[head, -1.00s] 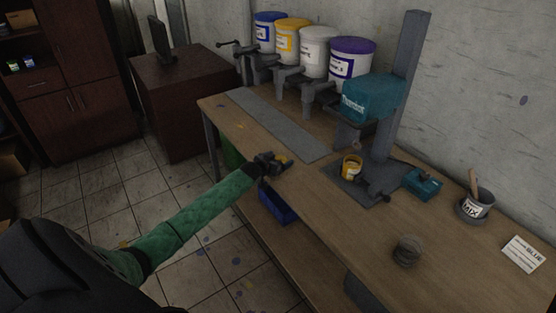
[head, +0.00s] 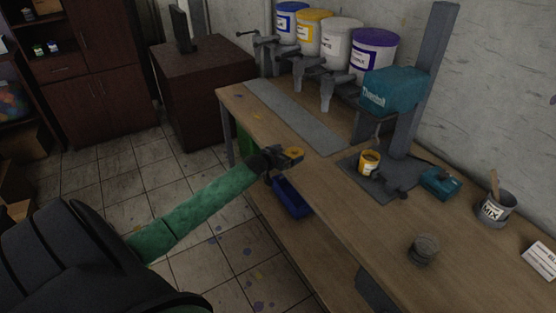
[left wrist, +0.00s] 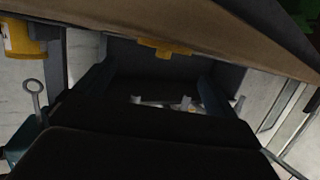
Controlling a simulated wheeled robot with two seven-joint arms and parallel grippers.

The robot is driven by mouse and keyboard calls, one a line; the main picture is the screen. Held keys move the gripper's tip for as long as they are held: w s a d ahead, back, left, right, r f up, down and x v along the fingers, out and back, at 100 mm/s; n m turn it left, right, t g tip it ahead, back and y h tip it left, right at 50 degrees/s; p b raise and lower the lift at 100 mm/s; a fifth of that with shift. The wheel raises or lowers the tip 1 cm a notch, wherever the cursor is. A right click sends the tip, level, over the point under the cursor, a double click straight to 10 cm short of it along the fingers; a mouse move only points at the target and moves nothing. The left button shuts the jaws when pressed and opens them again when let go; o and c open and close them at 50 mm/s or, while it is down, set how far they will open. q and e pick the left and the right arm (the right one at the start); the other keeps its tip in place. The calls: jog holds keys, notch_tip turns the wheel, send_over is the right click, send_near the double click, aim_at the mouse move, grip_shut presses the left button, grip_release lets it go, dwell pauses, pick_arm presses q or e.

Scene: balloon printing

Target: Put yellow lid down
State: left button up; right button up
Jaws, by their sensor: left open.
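The yellow lid (head: 294,153) shows at the front edge of the wooden table, just beyond my left gripper's tips. In the left wrist view the lid (left wrist: 165,48) lies at the table edge, ahead of and between the spread fingers. My left gripper (head: 282,161) is open, at the table's front edge close to the lid; I cannot tell whether a finger still touches it. The open paint can with a yellow band (head: 369,163) stands on the grey plate under the teal machine. My right gripper is not in view.
The teal machine (head: 391,90) stands on a grey post. Several paint buckets with spouts line the wall, including a yellow-lidded one (head: 312,35). A jar (head: 423,249), a teal tool (head: 440,183) and a mix can (head: 495,210) stand to the right. A blue bin (head: 292,197) sits below the edge.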

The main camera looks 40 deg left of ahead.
pick_arm(q)
jog(key=b+v, duration=0.1)
jog(key=v, duration=0.5)
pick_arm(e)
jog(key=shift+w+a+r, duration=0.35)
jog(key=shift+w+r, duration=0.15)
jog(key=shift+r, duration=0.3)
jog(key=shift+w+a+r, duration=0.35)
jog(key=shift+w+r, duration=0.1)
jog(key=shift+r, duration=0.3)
pick_arm(q)
jog(key=shift+r, duration=0.15)
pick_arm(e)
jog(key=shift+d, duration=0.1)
